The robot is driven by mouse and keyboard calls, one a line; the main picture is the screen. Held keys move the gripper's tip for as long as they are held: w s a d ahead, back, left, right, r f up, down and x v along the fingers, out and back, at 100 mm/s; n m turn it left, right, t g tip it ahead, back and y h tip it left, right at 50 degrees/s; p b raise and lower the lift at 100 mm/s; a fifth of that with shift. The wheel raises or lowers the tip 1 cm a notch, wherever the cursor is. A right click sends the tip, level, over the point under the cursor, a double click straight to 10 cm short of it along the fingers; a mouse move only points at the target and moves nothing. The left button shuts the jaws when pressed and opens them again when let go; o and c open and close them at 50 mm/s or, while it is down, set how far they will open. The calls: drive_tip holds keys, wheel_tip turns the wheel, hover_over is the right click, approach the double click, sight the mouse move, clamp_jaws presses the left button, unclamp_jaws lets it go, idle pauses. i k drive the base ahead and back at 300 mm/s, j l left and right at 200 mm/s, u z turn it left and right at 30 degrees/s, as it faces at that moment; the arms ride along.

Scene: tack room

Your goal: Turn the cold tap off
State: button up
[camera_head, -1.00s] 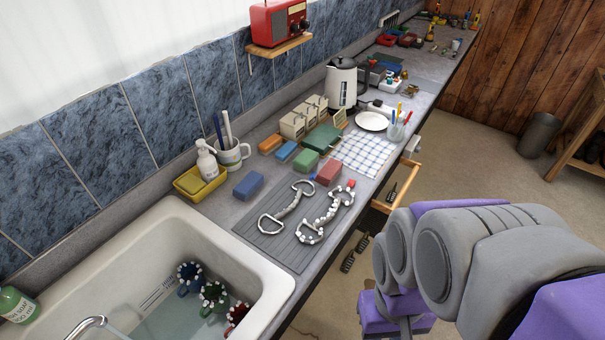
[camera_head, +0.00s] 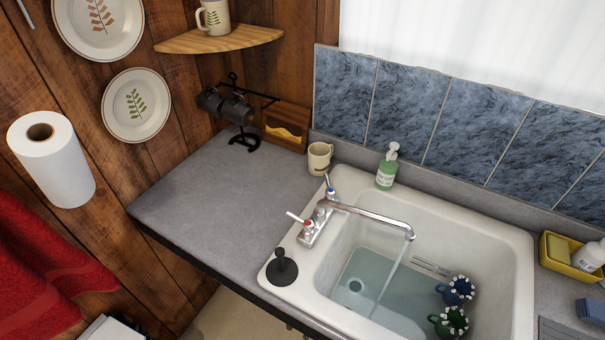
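The tap unit (camera_head: 312,228) stands on the left rim of the white sink (camera_head: 480,220). It has two lever handles. The cold tap handle (camera_head: 331,192), with a blue mark, is at the back and points up and slightly left. The other handle (camera_head: 302,221), with a red mark, is nearer the front and points left. The chrome spout (camera_head: 375,214) reaches right over the basin. A stream of water (camera_head: 390,270) runs from its end into the pooled water below. My gripper is not in view.
A black plunger-shaped stopper (camera_head: 282,268) stands on the sink's front left corner. A mug (camera_head: 320,158) and green soap bottle (camera_head: 387,168) stand behind the tap. Dark objects with white beads (camera_head: 458,288) lie in the basin.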

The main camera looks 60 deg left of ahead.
sight(330, 193)
drive_tip(key=u, duration=1.85)
drive_tip(key=i+l+u, duration=0.3)
drive_tip(key=i+l, duration=0.05)
drive_tip(key=i, duration=0.05)
